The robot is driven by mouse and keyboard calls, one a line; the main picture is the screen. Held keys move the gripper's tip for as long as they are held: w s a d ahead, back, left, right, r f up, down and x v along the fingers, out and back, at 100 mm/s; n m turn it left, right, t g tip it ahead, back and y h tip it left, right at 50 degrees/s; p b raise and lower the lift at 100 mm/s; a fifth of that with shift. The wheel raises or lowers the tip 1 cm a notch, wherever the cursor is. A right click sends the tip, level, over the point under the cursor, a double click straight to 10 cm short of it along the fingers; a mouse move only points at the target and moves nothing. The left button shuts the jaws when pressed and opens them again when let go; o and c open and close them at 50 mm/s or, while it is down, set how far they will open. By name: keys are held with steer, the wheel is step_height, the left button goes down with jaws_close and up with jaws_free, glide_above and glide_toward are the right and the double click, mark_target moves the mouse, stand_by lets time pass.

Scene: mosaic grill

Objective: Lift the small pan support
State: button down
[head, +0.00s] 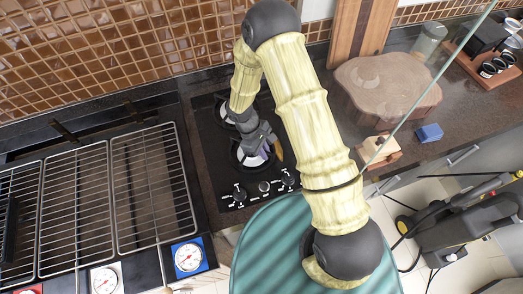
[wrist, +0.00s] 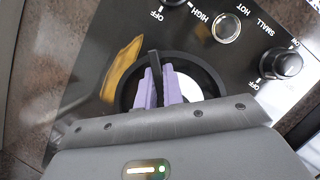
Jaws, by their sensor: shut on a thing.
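The small pan support (wrist: 155,68) is a dark bar-like piece between the purple fingertips of my gripper (wrist: 158,88) in the wrist view. My gripper is shut on it, over the front burner of the black cooktop. The rest of the support is mostly hidden by the gripper, so I cannot tell whether it is clear of the burner. In the head view my gripper (head: 266,150) is low over the front burner (head: 246,152), with the arm reaching across from the right.
Control knobs (head: 240,193) sit at the cooktop's front edge. A grill with wire racks (head: 150,190) lies to the left. A brown stump-like board (head: 385,88), a small wooden block (head: 378,150) and a blue block (head: 430,133) are on the counter to the right.

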step_height(320, 180, up, 10)
steer(key=shift+f+b, duration=0.25)
steer(key=shift+b, duration=1)
step_height(320, 180, up, 7)
steer(key=p, duration=0.5)
steer(key=shift+p, duration=0.35)
